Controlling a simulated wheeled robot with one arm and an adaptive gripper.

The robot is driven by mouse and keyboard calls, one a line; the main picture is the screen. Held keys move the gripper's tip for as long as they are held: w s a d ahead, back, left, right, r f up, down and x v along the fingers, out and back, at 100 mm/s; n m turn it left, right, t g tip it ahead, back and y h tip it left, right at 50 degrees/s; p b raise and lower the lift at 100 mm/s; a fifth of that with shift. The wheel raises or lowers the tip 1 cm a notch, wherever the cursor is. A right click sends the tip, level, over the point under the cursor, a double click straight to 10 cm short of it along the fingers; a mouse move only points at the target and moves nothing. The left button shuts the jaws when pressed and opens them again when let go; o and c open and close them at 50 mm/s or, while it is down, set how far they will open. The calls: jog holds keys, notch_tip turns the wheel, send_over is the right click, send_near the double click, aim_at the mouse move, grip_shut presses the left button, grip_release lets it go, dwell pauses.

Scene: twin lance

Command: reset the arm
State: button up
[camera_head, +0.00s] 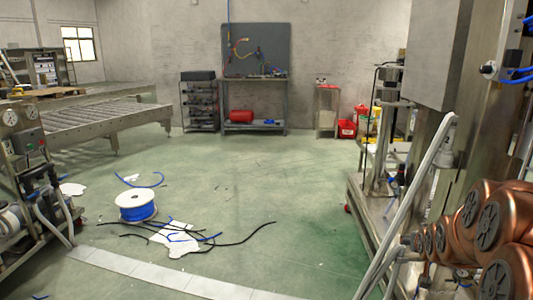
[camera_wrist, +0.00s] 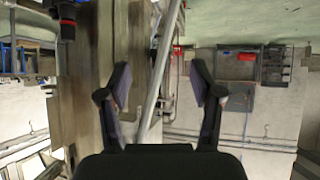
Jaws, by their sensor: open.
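My gripper (camera_wrist: 160,78) shows in the wrist view, with its two dark fingers wide apart and nothing between them. The wrist picture is upside down relative to the room. A tall metal column (camera_wrist: 130,30) and a slanted pale pole (camera_wrist: 160,75) lie beyond the fingers; their distance from the fingertips is unclear. In the head view my gripper does not show.
A steel machine frame (camera_head: 375,222) stands close on the right, with a slanted pole (camera_head: 410,205). A cable spool (camera_head: 136,206) and loose black cables (camera_head: 245,238) lie on the floor. A roller conveyor (camera_head: 95,120) is at left. The middle floor is open.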

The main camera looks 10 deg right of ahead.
jog(key=s+a+r+n+g+y+p, duration=0.1)
jog(key=s+a+r+g+y+p, duration=0.15)
jog(key=s+a+r+p, duration=0.6)
jog(key=s+a+r+n+g+y+p, duration=0.1)
jog(key=s+a+r+g+p, duration=0.35)
jog(key=a, duration=0.75)
jog(key=s+a+r+n+g+p, duration=0.1)
jog(key=s+a+r+p, duration=0.2)
jog(key=s, duration=0.4)
jog(key=s+a+r+n+g+y+p, duration=0.1)
jog(key=s+a+r+g+p, duration=0.1)
jog(key=s+a+r+p, duration=0.2)
jog(key=s+a+r+g+p, duration=0.1)
jog(key=s+a+r+p, duration=0.3)
jog(key=s, duration=0.8)
jog(key=shift+s+r+n+p, duration=0.15)
jog(key=shift+r+n+p, duration=0.25)
jog(key=shift+r+p, duration=1.1)
